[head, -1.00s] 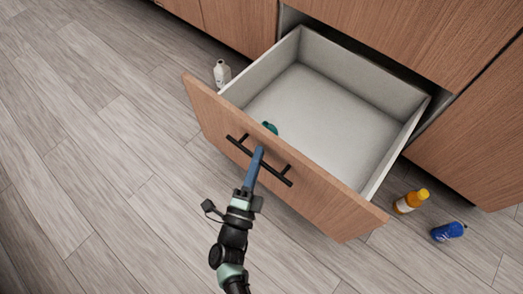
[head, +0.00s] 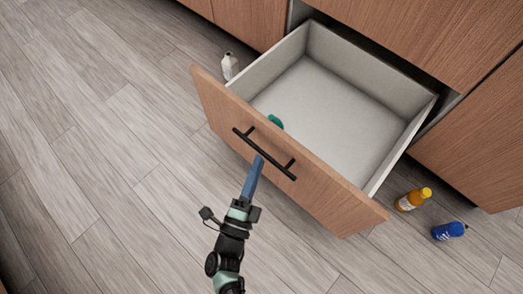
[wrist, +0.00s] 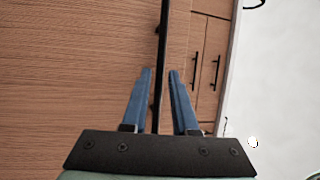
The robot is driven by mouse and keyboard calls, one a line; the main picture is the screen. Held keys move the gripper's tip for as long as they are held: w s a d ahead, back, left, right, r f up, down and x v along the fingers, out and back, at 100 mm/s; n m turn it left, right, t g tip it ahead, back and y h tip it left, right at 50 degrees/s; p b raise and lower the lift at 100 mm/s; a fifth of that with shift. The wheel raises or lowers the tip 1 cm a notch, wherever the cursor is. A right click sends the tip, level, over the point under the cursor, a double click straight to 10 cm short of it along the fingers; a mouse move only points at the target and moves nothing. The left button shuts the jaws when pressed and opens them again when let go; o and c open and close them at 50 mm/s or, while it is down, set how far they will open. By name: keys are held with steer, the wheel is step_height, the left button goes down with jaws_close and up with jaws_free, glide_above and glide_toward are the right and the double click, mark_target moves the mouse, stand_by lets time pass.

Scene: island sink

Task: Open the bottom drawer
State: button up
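The bottom drawer (head: 345,110) is pulled well out of the wooden cabinet, its pale interior showing. Its wooden front (head: 320,198) carries a black bar handle (head: 285,172). In the head view, my gripper (head: 259,160) is just in front of the handle, near its middle. In the wrist view, my gripper's two blue fingers (wrist: 159,72) are spread apart, with the black handle (wrist: 160,55) running between them in the picture and no finger visibly pressed on it. The gripper is open. Whether the fingertips still reach around the bar is hard to tell.
A teal item (head: 275,121) is inside the drawer behind its front. A white bottle (head: 229,66) stands on the floor at the drawer's left. An orange bottle (head: 412,199) and a blue bottle (head: 447,231) lie at its right. The floor (head: 100,180) at left is clear.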

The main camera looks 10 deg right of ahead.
steer(key=v, duration=0.8)
steer(key=shift+s+a+p, duration=0.2)
steer(key=shift+s+p, duration=0.15)
steer(key=shift+p, duration=0.05)
steer(key=shift+f, duration=0.1)
